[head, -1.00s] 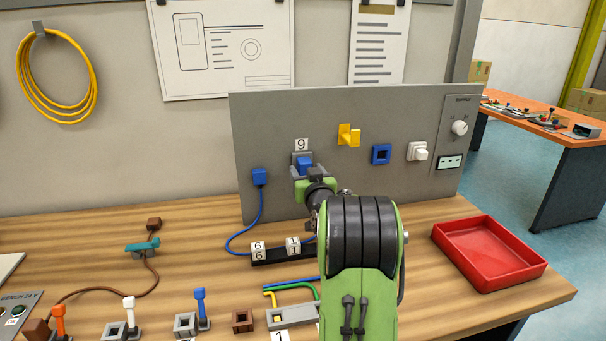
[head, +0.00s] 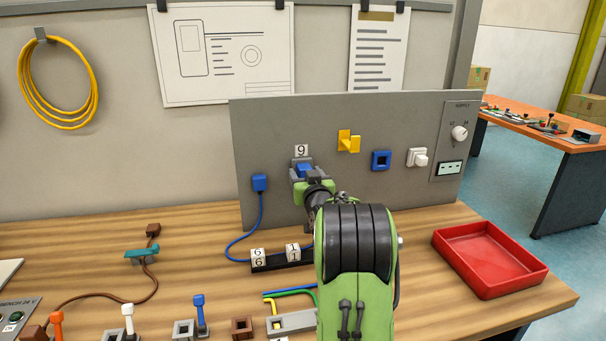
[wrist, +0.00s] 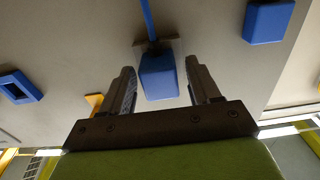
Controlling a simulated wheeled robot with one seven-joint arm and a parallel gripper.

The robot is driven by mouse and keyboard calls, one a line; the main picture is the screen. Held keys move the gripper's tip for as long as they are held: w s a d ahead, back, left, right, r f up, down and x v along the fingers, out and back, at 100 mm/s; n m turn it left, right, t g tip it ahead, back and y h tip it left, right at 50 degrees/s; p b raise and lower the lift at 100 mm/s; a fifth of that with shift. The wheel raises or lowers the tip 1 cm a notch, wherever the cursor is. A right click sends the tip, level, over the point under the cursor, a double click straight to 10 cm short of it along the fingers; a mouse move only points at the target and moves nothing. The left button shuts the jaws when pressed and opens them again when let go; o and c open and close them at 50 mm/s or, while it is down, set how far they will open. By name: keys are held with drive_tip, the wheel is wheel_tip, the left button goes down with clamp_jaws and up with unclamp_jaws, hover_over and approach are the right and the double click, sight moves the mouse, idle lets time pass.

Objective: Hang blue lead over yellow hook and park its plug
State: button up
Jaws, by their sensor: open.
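The blue plug (head: 304,168) sits at the grey holder under the "9" label on the upright panel. In the wrist view the plug (wrist: 158,76) stands between my two fingers, with visible gaps on both sides. My gripper (head: 305,178) is open around it. The blue lead (head: 262,212) hangs from a blue block (head: 260,182) on the panel, loops over the bench and passes behind my arm; the wrist view shows it (wrist: 147,20) meeting the plug. The yellow hook (head: 348,141) is bare, right of the plug. A blue square socket (head: 381,160) is empty, further right.
A white fitting (head: 417,157) and a supply knob (head: 459,133) are on the panel's right. Numbered blocks (head: 258,255) stand below it. A red tray (head: 490,258) is empty at right. Small switches and leads crowd the front left bench.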

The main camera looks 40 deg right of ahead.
drive_tip(key=c, duration=1)
drive_tip(key=shift+o, duration=0.2)
drive_tip(key=shift+s+a+b, duration=0.2)
drive_tip(key=shift+s+b, duration=0.2)
drive_tip(key=shift+b, duration=0.2)
drive_tip(key=shift+s+a+b, duration=0.4)
drive_tip(key=shift+s+b, duration=0.2)
drive_tip(key=shift+b, duration=0.05)
wheel_tip(320, 180, up, 17)
drive_tip(key=p, duration=0.6)
drive_tip(key=s+d+p, duration=0.2)
drive_tip(key=s+d, duration=0.3)
drive_tip(key=d, duration=0.4)
drive_tip(key=s+d+p, duration=0.2)
drive_tip(key=s+d, duration=0.3)
drive_tip(key=d, duration=0.3)
drive_tip(key=s+d+f, duration=0.1)
drive_tip(key=f, duration=0.7)
drive_tip(key=s+d+f+b, duration=0.1)
drive_tip(key=d+f, duration=0.1)
drive_tip(key=f, duration=0.7)
drive_tip(key=shift+s+d+b, duration=0.2)
drive_tip(key=shift+d+b, duration=0.1)
